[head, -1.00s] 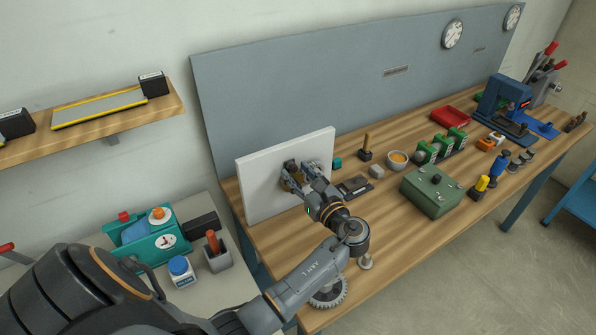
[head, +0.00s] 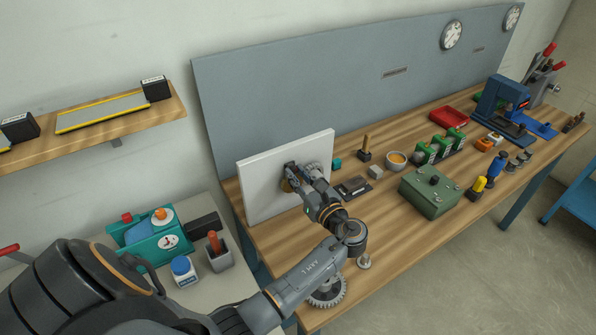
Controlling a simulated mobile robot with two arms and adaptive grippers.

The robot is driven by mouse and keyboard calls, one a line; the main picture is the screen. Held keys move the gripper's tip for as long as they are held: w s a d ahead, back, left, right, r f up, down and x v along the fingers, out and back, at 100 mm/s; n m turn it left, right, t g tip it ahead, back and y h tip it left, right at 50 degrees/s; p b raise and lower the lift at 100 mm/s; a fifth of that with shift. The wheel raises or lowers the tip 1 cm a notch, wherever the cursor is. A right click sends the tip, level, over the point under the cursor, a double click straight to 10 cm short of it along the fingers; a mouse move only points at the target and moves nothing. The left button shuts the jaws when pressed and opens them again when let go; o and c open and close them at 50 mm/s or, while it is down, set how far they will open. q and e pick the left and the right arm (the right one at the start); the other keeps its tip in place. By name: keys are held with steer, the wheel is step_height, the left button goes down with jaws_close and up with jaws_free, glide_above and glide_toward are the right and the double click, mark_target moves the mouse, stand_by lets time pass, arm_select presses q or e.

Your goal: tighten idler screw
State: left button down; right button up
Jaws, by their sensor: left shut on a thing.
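A white upright panel (head: 262,193) stands at the near left end of the wooden bench, with small dark and brownish parts on its face. My left gripper (head: 291,177) reaches in from the lower left, its fingers against the panel's face. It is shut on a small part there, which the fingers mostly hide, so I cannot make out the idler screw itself. A grey round part (head: 313,168) shows just beside the fingers. My right gripper is not in view.
On the bench (head: 385,230) stand a green box (head: 431,192), an orange-filled bowl (head: 396,160), a dark flat plate (head: 353,188) and a gear (head: 327,292) near the front edge. A side table at lower left holds a teal box (head: 150,237) and a blue-lidded jar (head: 184,270).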

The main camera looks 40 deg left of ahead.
arm_select(q)
steer(key=m+p, duration=0.2)
steer(key=p, duration=0.1)
steer(key=m+p, duration=0.2)
steer(key=p, duration=0.1)
steer(key=shift+r+p, duration=0.3)
steer(key=shift+p, duration=0.1)
steer(key=shift+f+m+p, duration=0.15)
steer(key=shift+m+p, duration=0.8)
steer(key=shift+m, duration=0.05)
steer(key=shift+f, duration=0.1)
steer(key=c, duration=1.2)
jaws_free()
steer(key=shift+d, duration=0.1)
steer(key=v, duration=1.1)
steer(key=shift+d, duration=0.4)
steer(key=shift+s, duration=0.1)
